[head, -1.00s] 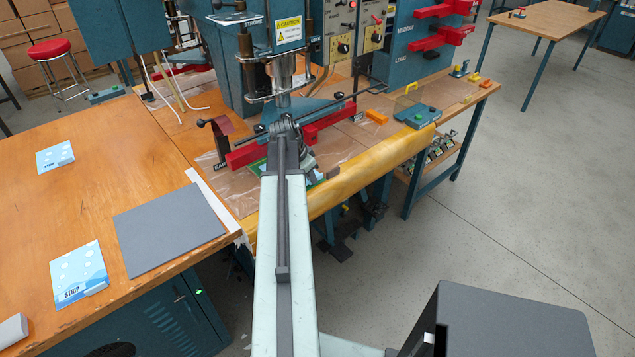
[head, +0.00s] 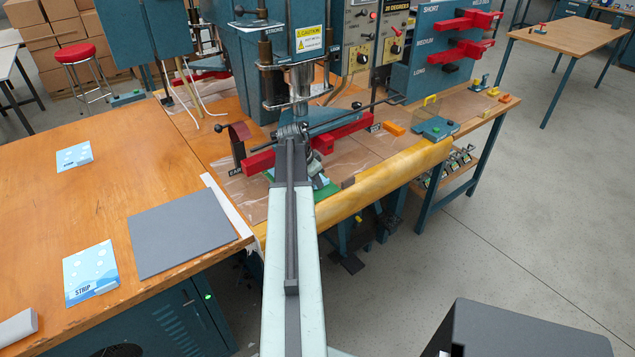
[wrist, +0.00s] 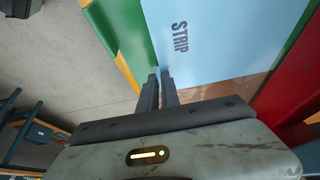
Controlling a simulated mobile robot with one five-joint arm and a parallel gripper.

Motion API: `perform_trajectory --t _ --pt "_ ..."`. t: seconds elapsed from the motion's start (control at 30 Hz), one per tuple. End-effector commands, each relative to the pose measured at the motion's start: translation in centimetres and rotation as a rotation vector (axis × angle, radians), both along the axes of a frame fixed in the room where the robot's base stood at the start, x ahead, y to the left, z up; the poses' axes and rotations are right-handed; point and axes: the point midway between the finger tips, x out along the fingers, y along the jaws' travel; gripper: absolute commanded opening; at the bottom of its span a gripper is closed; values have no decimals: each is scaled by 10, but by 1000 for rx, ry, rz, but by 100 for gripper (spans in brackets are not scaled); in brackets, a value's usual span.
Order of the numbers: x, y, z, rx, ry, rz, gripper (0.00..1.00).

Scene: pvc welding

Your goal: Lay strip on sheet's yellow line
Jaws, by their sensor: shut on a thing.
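In the wrist view, my gripper (wrist: 160,80) is shut on the near edge of the light blue strip (wrist: 215,40), which has the word STRIP printed on it. The strip lies across the green sheet (wrist: 112,30), whose green shows on both sides of it. I cannot tell if the strip touches the sheet.
The welding press (head: 300,90) stands just beyond my arm, with a red bar (head: 345,132) across its bed. A yellow rounded bench edge (head: 385,182) runs in front. On the left table are a grey board (head: 185,232) and blue cards (head: 90,272).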

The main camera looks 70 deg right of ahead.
Motion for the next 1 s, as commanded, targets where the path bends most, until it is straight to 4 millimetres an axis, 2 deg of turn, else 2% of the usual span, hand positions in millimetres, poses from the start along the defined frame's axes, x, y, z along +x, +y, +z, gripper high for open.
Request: perform_trajectory --t 1.0 --pt "1 -2 -6 0 0 -1 0"
